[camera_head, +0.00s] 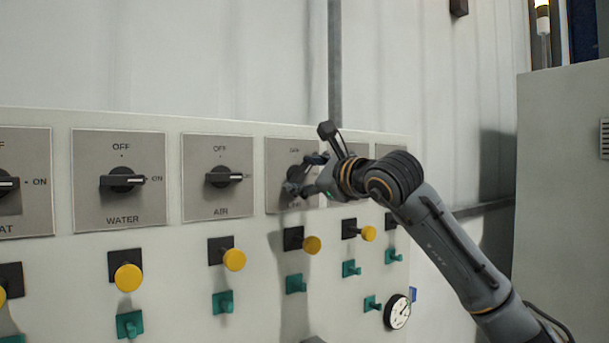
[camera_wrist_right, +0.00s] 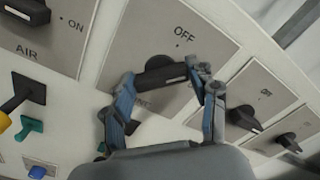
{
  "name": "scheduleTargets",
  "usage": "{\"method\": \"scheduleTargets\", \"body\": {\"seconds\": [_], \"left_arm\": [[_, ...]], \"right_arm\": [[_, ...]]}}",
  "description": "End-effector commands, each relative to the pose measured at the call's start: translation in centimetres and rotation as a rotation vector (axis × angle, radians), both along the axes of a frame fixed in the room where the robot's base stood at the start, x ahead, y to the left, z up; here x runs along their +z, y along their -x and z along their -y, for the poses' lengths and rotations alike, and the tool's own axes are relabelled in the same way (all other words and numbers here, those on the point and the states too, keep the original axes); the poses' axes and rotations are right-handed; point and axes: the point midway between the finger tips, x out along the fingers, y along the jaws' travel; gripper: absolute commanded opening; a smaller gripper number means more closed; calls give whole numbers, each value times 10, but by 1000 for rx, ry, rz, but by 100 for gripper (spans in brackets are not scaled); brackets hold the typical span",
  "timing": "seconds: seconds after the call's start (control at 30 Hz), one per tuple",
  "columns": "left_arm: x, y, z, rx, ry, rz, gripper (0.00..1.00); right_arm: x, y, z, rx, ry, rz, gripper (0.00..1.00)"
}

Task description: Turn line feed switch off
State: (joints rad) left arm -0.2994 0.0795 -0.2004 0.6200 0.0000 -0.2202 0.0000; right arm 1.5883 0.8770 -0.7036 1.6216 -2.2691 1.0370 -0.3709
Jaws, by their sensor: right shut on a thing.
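The line feed switch (camera_wrist_right: 165,74) is a black rotary knob on a grey plate. Its OFF mark shows above it in the right wrist view, and its lower label is partly hidden by a finger. My right gripper (camera_wrist_right: 165,88) is shut on this knob, one finger at each end of the handle. The handle lies across the plate, not pointing up at OFF. In the head view my right gripper (camera_head: 308,180) covers most of the knob on its plate (camera_head: 278,160), right of the AIR switch. My left gripper is not in view.
The WATER switch (camera_head: 122,180) and AIR switch (camera_head: 222,177) point to ON. Yellow buttons (camera_head: 128,277) and green hooks or levers (camera_head: 130,324) stick out below the switches. A round gauge (camera_head: 398,312) sits at lower right. A grey cabinet (camera_head: 562,170) stands at right.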

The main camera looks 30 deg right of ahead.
Motion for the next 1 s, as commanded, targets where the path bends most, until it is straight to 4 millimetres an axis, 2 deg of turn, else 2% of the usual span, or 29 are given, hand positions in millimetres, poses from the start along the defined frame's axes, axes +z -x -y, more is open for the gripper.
{"method": "scheduleTargets", "body": {"seconds": [0.6, 1.0], "left_arm": [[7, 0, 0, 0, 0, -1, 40], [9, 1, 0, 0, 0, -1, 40]], "right_arm": [[-1, 0, -1, 0, 541, 76, 27], [-2, 0, -2, 2, 719, 102, 27]]}}
